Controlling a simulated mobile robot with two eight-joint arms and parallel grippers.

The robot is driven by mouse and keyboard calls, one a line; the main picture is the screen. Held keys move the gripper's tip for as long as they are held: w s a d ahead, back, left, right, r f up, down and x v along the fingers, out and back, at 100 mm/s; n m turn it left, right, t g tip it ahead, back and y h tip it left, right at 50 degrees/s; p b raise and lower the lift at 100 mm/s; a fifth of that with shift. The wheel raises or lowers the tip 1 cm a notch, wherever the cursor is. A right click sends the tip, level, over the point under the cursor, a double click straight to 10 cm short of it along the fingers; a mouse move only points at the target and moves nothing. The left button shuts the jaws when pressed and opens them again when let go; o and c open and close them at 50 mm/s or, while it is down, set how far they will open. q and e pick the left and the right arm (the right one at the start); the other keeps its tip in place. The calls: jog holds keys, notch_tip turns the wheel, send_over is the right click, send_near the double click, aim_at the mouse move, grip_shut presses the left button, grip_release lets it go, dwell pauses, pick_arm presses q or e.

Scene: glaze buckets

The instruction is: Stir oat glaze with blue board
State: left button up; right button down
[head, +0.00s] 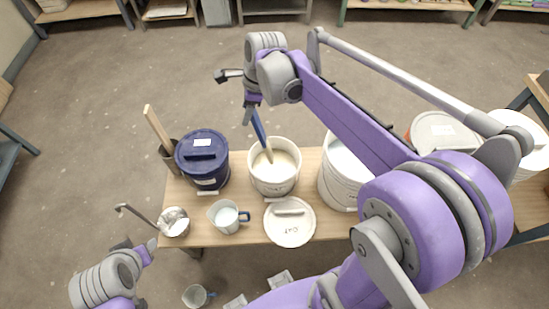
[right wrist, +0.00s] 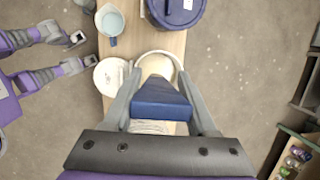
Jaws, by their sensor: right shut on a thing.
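The oat glaze bucket (head: 274,178) stands open on the bench, with cream glaze inside. The lid marked OAT (head: 289,230) lies flat in front of it. The blue board (head: 258,126) leans in the bucket, its lower end at the glaze; how deep it dips I cannot tell. My right gripper (head: 251,103) is shut on the board's upper end, above the bucket. The blue board (right wrist: 160,102) fills the space between its fingers in the right wrist view. My left gripper (head: 137,249) is open and empty, off the bench's front left corner.
A dark blue lidded bucket (head: 203,176) stands left of the oat bucket, a white bucket (head: 338,180) right. A measuring jug (head: 226,218), a cup with a ladle (head: 174,226) and a holder with wooden sticks (head: 171,156) stand left on the bench. The floor behind is clear.

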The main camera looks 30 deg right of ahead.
jog(key=shift+r, duration=0.1)
jog(key=shift+w+r+p, duration=0.1)
jog(key=shift+r+p, duration=1.1)
jog(key=shift+r, duration=1.25)
pick_arm(q)
jog(key=w+r, duration=0.2)
jog(key=r, duration=0.1)
jog(key=shift+r, duration=0.2)
pick_arm(e)
jog(key=shift+f, duration=0.1)
pick_arm(q)
jog(key=shift+s, duration=0.2)
pick_arm(e)
jog(key=shift+f, duration=0.1)
